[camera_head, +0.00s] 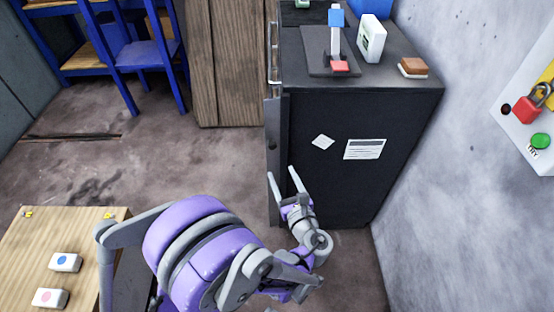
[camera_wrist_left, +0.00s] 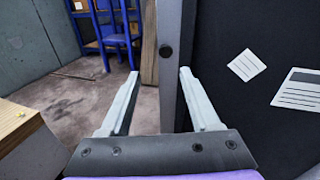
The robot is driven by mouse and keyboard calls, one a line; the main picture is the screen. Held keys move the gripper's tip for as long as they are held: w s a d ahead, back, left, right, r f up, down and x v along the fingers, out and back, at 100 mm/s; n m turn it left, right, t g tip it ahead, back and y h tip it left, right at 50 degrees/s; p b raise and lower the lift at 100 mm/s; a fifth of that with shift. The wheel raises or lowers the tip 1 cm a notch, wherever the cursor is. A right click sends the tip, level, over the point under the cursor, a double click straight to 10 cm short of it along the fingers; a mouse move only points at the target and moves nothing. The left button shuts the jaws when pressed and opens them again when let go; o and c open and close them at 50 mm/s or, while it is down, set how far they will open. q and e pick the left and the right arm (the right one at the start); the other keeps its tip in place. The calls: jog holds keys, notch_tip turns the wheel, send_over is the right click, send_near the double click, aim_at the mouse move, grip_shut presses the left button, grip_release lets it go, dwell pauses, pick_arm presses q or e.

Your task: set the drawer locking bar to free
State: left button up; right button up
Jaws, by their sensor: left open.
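The drawer locking bar (camera_head: 272,145) is a grey upright strip along the front edge of the black cabinet (camera_head: 335,190). It also shows in the left wrist view (camera_wrist_left: 172,50), with a dark round hole or knob in its face. My left gripper (camera_head: 281,171) is open and empty at the lower part of the bar. My right gripper is not in view.
On the cabinet top are a lever stand (camera_head: 336,45), a white box (camera_head: 371,38) and a brown block (camera_head: 413,68). A wall panel (camera_head: 530,130) with a red padlock is at right. A wooden table (camera_head: 30,250) is at lower left.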

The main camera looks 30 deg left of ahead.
aim_at(273, 146)
pick_arm(q)
jog(key=shift+m+t, duration=0.3)
jog(key=shift+m, duration=0.2)
jog(key=x, duration=0.7)
jog(key=b+x, duration=0.1)
jog(key=x, duration=0.2)
jog(key=shift+w, duration=0.55)
grip_shut()
